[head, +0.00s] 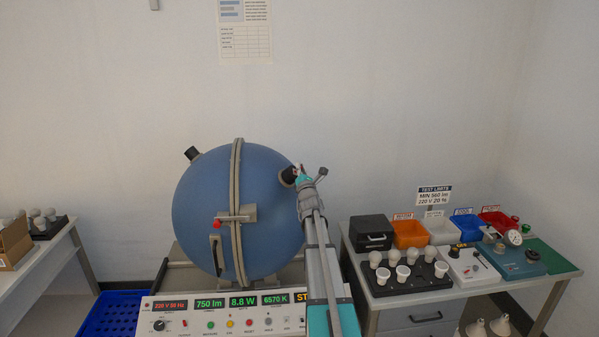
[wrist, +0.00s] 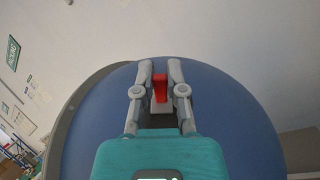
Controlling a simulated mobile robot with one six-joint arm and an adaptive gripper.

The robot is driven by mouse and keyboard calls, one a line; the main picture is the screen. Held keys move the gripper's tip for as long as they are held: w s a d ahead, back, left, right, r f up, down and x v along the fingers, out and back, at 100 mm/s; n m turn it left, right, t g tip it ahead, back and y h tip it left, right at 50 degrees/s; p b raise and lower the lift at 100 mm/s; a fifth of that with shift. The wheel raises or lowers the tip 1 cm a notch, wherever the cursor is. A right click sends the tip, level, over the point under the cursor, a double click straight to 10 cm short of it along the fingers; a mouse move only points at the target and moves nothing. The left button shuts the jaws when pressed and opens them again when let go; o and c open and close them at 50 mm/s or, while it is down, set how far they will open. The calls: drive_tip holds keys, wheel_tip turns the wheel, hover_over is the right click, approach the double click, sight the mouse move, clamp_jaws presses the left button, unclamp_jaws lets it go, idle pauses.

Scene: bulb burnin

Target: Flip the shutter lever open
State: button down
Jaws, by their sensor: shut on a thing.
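The red shutter lever (wrist: 160,90) stands up between my two fingers in the wrist view, above a pale block (wrist: 161,107) on the blue sphere. My gripper (wrist: 160,68) is closed in on the lever from both sides. In the head view my gripper (head: 299,173) is at the upper right of the blue sphere (head: 200,205), beside a dark port (head: 287,177). The lever is too small and too covered there to tell its angle.
A red-knobbed latch (head: 219,223) sits on the sphere's front. The control panel (head: 205,325) with lit displays is below. A right-hand table holds a black bulb rack (head: 402,285), colored bins and testers. A blue crate (head: 105,315) is at lower left.

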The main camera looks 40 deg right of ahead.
drive_tip(key=shift+s+a+f, duration=0.1)
idle(0.4)
drive_tip(key=c, duration=0.7)
unclamp_jaws()
drive_tip(key=shift+c, duration=0.3)
